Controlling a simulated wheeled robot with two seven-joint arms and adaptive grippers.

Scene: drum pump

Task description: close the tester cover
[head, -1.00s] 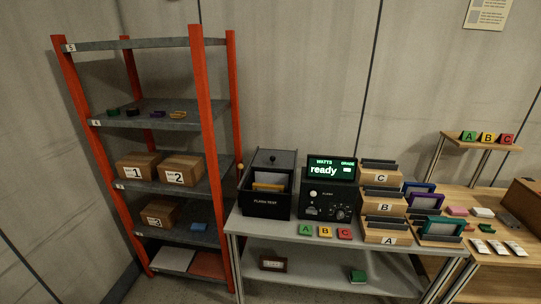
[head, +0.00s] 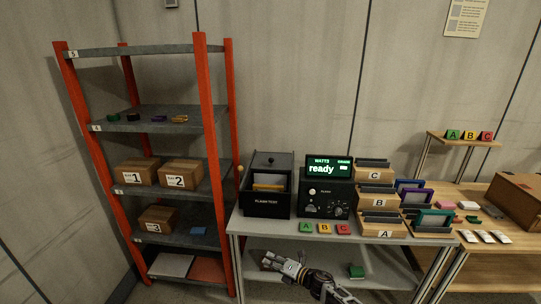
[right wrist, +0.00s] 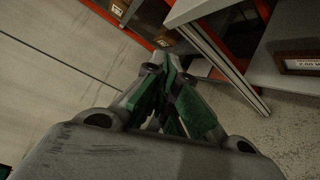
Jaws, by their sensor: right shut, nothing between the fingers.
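The tester (head: 265,203) is a black box labelled "FLASH TEST" on the grey table. Its cover (head: 272,161), with a dark knob, is tipped up at the back, so the box is open. A yellowish item (head: 268,187) shows inside. My right gripper (head: 272,262) is in front of the table, below the tabletop and apart from the tester. In the right wrist view its green-padded fingers (right wrist: 172,100) are shut and empty. My left gripper is in neither view now.
A display unit (head: 328,185) reading "ready" stands right of the tester. Green, yellow and red tags (head: 325,228) lie at the table's front edge. Lettered wooden holders (head: 380,200) stand further right. A red-post shelf (head: 207,130) rises close on the left.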

